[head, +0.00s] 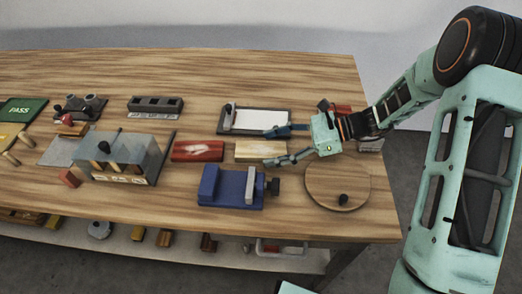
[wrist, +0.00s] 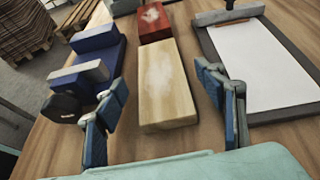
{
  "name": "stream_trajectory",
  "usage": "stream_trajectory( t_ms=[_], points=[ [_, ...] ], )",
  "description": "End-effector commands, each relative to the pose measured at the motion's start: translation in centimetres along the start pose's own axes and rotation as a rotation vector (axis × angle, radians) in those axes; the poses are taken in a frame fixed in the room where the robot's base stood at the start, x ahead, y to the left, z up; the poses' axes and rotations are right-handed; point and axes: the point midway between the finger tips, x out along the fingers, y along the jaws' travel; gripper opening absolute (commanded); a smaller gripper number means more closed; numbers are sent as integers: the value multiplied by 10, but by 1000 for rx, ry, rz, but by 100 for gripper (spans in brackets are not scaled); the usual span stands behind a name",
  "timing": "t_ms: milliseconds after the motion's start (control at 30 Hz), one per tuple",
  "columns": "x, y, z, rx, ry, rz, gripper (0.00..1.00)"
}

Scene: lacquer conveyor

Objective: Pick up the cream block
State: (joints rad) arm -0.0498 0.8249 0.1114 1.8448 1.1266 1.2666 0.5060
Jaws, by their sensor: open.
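The cream block (head: 259,151) lies flat on the wooden table, with a pale smudge on its top. In the wrist view the cream block (wrist: 165,90) lies ahead of and between my fingers. My gripper (head: 268,147) is open and empty, reaching in from the right, with one finger to each side of the block's line. The wrist view shows my open gripper (wrist: 165,108) with blue pads on both fingers. I cannot tell from these frames whether a finger touches the block.
A red block (head: 198,151) lies just left of the cream block. A blue vise (head: 225,187) stands on the near side and a clipboard with white paper (head: 256,120) on the far side. A round wooden board (head: 338,180) lies near the right edge. Bare table (head: 230,75) stretches behind.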

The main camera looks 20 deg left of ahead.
Motion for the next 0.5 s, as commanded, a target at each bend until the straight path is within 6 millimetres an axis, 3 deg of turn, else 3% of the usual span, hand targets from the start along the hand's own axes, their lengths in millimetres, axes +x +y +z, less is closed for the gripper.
stream_trajectory(
  t_ms=[100,333,500],
  points=[
    [17,0,0,-2,0,1,64],
    [20,0,0,-2,0,-1,64],
    [19,0,0,-2,1,-1,47]
  ],
)
